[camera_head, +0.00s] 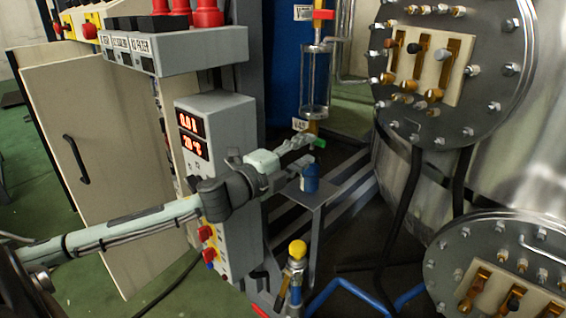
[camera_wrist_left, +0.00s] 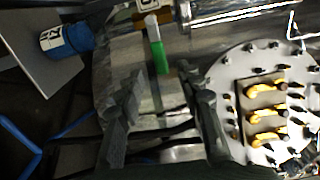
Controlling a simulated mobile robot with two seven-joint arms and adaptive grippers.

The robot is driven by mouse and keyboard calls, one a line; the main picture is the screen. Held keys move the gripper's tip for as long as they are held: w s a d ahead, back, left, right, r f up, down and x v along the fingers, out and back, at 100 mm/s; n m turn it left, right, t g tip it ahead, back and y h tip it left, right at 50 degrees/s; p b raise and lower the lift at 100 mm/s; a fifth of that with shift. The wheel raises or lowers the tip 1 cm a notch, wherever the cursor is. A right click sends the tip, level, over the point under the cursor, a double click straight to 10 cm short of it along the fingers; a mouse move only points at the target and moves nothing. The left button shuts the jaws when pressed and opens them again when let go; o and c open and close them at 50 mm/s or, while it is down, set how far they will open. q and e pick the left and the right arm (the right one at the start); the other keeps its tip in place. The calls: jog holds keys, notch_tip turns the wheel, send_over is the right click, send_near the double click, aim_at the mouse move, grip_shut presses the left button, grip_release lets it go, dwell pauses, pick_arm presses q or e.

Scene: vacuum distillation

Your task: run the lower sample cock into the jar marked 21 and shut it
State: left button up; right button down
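The lower sample cock has a green handle (camera_head: 319,142) below the glass sample cylinder (camera_head: 314,85). In the left wrist view the green handle (camera_wrist_left: 160,57) points toward the gap between my fingers. My left gripper (camera_head: 297,160) is open and empty, just short of the handle; its fingers also show in the wrist view (camera_wrist_left: 162,88). A blue jar (camera_head: 310,180) stands on a small grey shelf (camera_head: 318,197) below the cock. The jar (camera_wrist_left: 68,39) has a white label in the wrist view, whose mark I cannot read. My right gripper is out of view.
An upper cock with a red handle (camera_head: 323,14) is above the cylinder. A grey control box (camera_head: 222,120) with red displays stands close to my left arm. A large flanged vessel (camera_head: 455,70) is at the right. A yellow-knobbed valve (camera_head: 297,250) is below the shelf.

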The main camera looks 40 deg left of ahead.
pick_arm(q)
jog(key=s+a, duration=0.1)
jog(key=s, duration=0.6)
jog(key=shift+s, duration=0.4)
jog(key=s+a+f+n+g+y, duration=0.2)
jog(key=a+f+n, duration=0.15)
jog(key=f, duration=0.45)
jog(key=s+a+f+n+g+y, duration=0.25)
jog(key=f+n, duration=0.25)
jog(key=f, duration=0.3)
jog(key=s+a+f+n+g+y, duration=0.2)
jog(key=s+f+n+g+y, duration=0.15)
jog(key=f, duration=0.55)
jog(key=s+d+f+n+g+h, duration=0.2)
jog(key=s+d+f+n+g, duration=0.1)
jog(key=s+d+f, duration=0.3)
jog(key=s+d+f+n+g+h, duration=0.2)
jog(key=s+d+f, duration=0.4)
jog(key=f, duration=0.5)
jog(key=shift+s+d+n+g, duration=0.25)
jog(key=shift+d+n+g, duration=0.45)
jog(key=shift+d, duration=0.55)
jog(key=shift+a, duration=0.1)
